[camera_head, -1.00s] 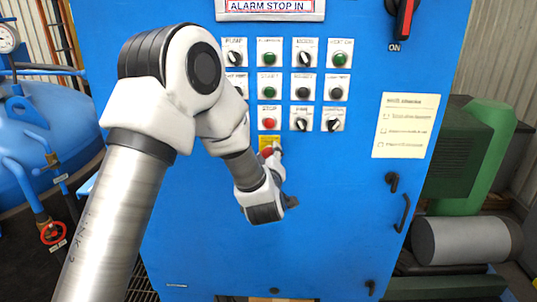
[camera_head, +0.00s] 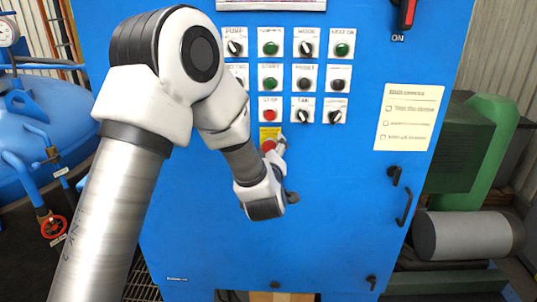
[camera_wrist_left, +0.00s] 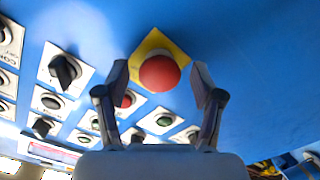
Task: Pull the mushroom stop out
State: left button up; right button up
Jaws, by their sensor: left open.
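The mushroom stop (camera_head: 268,146) is a red domed button on a yellow plate on the blue cabinet front, below the red stop push button. In the left wrist view the red mushroom stop (camera_wrist_left: 160,73) sits between the tips of my left gripper (camera_wrist_left: 158,82), with a finger on each side and gaps showing. My left gripper (camera_head: 281,147) is open, beside the mushroom stop in the head view, where the hand partly covers it. How near the fingertips are in depth is hard to tell. My right gripper is not in view.
Several switches and push buttons (camera_head: 303,78) stand in rows just above. A red-handled main switch (camera_head: 407,13) is at the upper right, with a paper note (camera_head: 409,117) below it. Door handles (camera_head: 404,207) stick out at the right. The lower cabinet front is clear.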

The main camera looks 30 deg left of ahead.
pick_arm(q)
jog(key=v, duration=1.1)
jog(key=shift+s+d, duration=0.25)
jog(key=shift+s, duration=0.1)
